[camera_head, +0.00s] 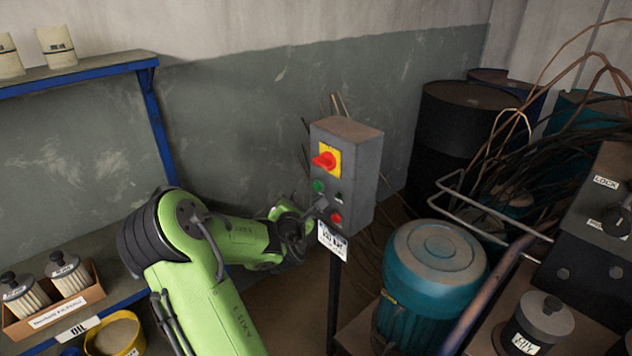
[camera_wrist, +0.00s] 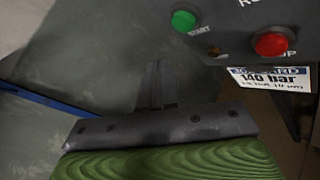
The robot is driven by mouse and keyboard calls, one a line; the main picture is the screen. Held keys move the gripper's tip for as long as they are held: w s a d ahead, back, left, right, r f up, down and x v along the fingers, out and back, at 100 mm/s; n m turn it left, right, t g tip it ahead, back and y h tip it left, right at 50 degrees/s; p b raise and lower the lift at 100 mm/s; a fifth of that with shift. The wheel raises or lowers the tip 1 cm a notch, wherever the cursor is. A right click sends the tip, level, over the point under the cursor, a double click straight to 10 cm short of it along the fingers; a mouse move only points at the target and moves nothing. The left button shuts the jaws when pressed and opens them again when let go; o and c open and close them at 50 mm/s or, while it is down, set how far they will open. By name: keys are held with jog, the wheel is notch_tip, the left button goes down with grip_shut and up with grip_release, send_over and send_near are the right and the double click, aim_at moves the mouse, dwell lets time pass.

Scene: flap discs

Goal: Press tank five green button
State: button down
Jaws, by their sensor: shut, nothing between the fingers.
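The green button (camera_head: 319,186) sits on the front face of a grey control box (camera_head: 357,160), below a red rotary switch on a yellow plate (camera_head: 326,160). In the wrist view the green button (camera_wrist: 184,20) is at the top, with the word START beside it. A red button (camera_wrist: 270,43) is to its right and slightly lower; it also shows in the head view (camera_head: 336,218). My gripper (camera_head: 318,207) is shut and empty, close to the box's lower front. In the wrist view its fingers (camera_wrist: 159,72) point up, below and left of the green button. I see no tank number.
A label reading 140 bar (camera_head: 332,240) hangs under the box, which stands on a thin post. A teal motor (camera_head: 430,275) and dark drums (camera_head: 462,115) are to the right. A blue-framed shelf (camera_head: 156,110) is at left.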

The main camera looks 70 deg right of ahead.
aim_at(318, 186)
jog(key=shift+s+d+p, duration=0.35)
jog(key=shift+d+p, duration=0.1)
jog(key=shift+d, duration=0.25)
jog(key=shift+s+d+p, duration=0.35)
jog(key=shift+d+p, duration=0.1)
jog(key=shift+d, duration=0.25)
dwell(0.9)
jog(key=shift+s+d+p, duration=0.2)
jog(key=shift+d+p, duration=0.2)
jog(key=shift+p, duration=0.15)
jog(key=shift+s+d+p, duration=0.25)
jog(key=shift+d+p, duration=0.2)
jog(key=shift+p, duration=0.05)
dwell(0.6)
jog(key=shift+w+a+b, duration=0.4)
jog(key=shift+a+b, duration=0.1)
jog(key=shift+a, duration=0.3)
